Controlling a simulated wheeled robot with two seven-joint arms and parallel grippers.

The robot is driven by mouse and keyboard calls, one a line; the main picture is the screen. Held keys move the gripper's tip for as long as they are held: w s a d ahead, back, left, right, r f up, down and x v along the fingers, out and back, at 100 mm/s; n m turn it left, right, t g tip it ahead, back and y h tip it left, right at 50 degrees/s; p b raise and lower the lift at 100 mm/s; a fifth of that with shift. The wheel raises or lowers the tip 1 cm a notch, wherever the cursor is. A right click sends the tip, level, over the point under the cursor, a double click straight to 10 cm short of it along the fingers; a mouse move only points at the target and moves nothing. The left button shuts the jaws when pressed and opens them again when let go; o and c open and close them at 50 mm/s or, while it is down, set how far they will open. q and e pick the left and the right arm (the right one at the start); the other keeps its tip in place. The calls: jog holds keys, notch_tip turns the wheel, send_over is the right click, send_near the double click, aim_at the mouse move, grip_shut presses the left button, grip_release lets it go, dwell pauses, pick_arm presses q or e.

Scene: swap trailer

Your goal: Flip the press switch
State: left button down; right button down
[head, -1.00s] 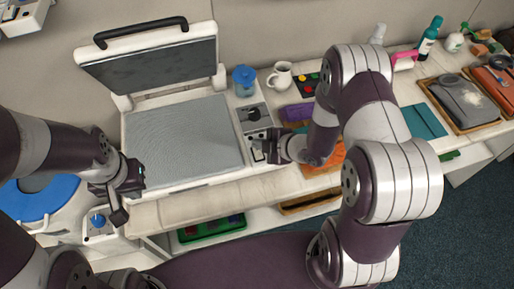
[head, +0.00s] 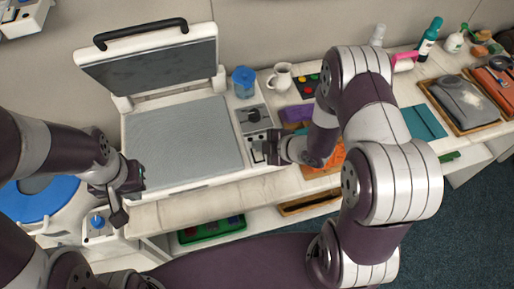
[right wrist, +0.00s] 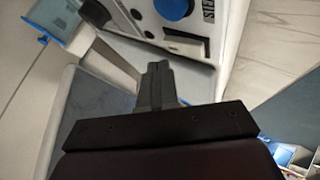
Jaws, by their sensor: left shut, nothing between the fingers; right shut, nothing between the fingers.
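The press (head: 185,140) stands with its lid (head: 150,68) raised over a flat grey bed. Its control panel (head: 244,128) runs along the right side of the bed, with a dark knob (head: 253,115). A small light recess with a dark slot (right wrist: 186,44) shows on a panel in the right wrist view; I cannot tell whether it is the switch or how it is set. My right gripper (head: 269,151) is shut and empty at the panel's front right end; its fingers (right wrist: 157,78) point toward the panel, contact unclear. My left gripper (head: 120,214) is shut and empty, left of the bed's front corner.
A blue container (head: 243,82) and a white mug (head: 281,77) stand behind the panel. A purple block (head: 297,114) and an orange item (head: 331,160) lie right of my right gripper. A blue disc (head: 38,205) is at left. Trays (head: 492,126) fill the far right.

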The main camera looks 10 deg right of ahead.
aim_at(261, 155)
dwell(0.7)
jog(key=shift+w+f+b, duration=0.1)
jog(key=shift+f+b, duration=0.25)
jog(key=shift+f, duration=0.1)
jog(key=shift+f+b, duration=0.35)
dwell(0.3)
dwell(0.4)
jog(key=shift+r+p, duration=0.7)
jog(key=shift+r, duration=0.1)
jog(key=r+p, duration=0.3)
jog(key=s+r+p, duration=0.1)
jog(key=r, duration=0.1)
jog(key=shift+r, duration=0.1)
dwell(0.3)
